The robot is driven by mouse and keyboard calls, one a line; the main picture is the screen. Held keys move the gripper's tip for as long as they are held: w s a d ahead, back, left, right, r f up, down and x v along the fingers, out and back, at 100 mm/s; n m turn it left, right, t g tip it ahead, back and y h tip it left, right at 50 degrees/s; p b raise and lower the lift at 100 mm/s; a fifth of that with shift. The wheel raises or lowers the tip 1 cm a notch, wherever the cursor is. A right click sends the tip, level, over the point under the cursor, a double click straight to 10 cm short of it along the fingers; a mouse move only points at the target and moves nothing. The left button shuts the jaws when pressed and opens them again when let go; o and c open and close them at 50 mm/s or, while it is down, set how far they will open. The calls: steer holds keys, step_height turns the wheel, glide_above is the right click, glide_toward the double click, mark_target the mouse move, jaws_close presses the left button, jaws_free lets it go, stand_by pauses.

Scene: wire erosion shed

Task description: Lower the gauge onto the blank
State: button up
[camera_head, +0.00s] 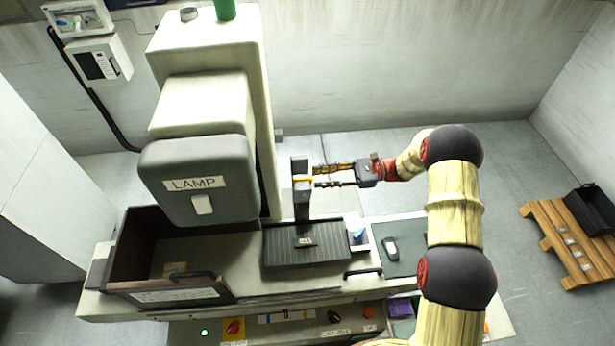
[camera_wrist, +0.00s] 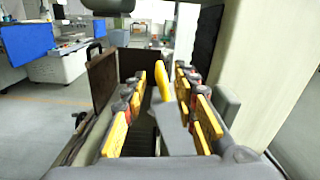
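A dark upright part (camera_head: 301,205) with a yellow piece (camera_head: 303,179) stands behind the black ribbed plate; it may be the gauge, though I cannot be sure. A small dark item (camera_head: 305,242) with a pale mark lies on the ribbed plate; I cannot tell whether it is the blank. My gripper (camera_head: 314,177) reaches in from the right, its fingers apart, near the yellow piece. In the wrist view, yellow finger pads stand on both sides of a yellow handle (camera_wrist: 162,83) and grey plate (camera_wrist: 173,128). Gaps show beside them, so the gripper looks open around them.
The grey lamp-labelled housing (camera_head: 190,185) stands to the left, above a brown open-topped tank (camera_head: 128,238). The black ribbed plate (camera_head: 282,256) fills the middle bench. A dark mat (camera_head: 405,262) with a small grey device (camera_head: 391,248) lies to the right. A pallet (camera_head: 548,231) stands farther right.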

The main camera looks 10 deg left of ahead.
mark_target(307, 179)
steer(key=shift+p+x, duration=0.6)
steer(key=shift+x, duration=1.95)
steer(key=c, duration=0.4)
steer(key=c, duration=0.3)
jaws_close()
